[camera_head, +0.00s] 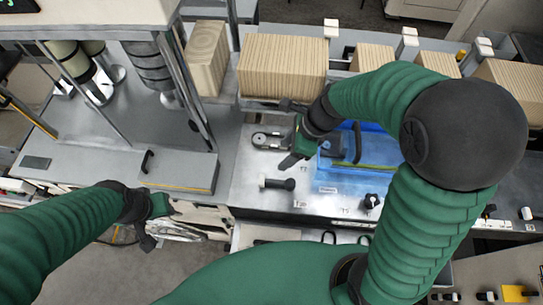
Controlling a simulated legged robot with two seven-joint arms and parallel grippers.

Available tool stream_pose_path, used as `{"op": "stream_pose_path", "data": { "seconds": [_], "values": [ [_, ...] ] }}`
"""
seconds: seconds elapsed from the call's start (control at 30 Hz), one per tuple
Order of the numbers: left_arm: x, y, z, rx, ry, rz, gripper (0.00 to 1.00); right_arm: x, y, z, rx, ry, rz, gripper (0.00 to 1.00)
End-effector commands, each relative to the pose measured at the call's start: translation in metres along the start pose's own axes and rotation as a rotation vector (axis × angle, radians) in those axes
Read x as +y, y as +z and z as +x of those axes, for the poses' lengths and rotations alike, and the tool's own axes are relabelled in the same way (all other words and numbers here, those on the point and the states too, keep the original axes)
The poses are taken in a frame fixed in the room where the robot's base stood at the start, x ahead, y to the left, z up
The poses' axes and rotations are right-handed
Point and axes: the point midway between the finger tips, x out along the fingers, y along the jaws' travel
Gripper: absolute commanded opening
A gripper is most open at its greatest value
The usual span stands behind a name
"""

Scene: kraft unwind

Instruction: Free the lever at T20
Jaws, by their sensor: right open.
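A short lever (277,184) with a black grip lies on the grey machine deck, just left of and above a small label that appears to read T20 (300,204). My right gripper (288,134) reaches in from the right, open and empty, its dark fingers spread above the deck. It is above the lever in the picture and apart from it. My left gripper (156,224) hangs at the lower left, over the machine's front edge, away from the lever. I cannot tell whether its fingers are apart.
A blue transparent cover (370,152) with a black handle stands right of my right gripper. A metal roller part (268,140) is beside the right fingers. Metal posts stand at left.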

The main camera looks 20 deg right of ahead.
Motion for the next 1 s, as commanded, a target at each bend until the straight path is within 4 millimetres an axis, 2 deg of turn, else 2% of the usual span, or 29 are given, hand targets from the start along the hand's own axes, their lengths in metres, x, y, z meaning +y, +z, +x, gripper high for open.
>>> {"op": "stream_pose_path", "data": {
  "seconds": [0.17, 0.4, 0.6, 0.73, 1.0],
  "values": [
    [0.000, 0.001, 0.002, -0.001, 0.000, -0.001, 0.36, 0.002, -0.002, 0.038, 0.004, 0.007, -0.001, 0.58],
    [0.000, 0.002, 0.006, -0.001, 0.000, -0.001, 0.36, -0.005, -0.006, 0.104, 0.001, 0.012, 0.000, 0.58],
    [0.000, 0.003, 0.010, 0.000, 0.000, 0.000, 0.36, -0.006, -0.008, 0.147, -0.001, 0.009, 0.000, 0.58],
    [0.000, 0.003, 0.011, 0.000, 0.000, 0.000, 0.36, -0.004, -0.007, 0.159, -0.001, 0.005, -0.002, 0.58],
    [0.000, 0.003, 0.011, 0.000, 0.000, 0.000, 0.36, -0.004, -0.003, 0.164, 0.001, 0.004, -0.005, 0.58]
  ]
}}
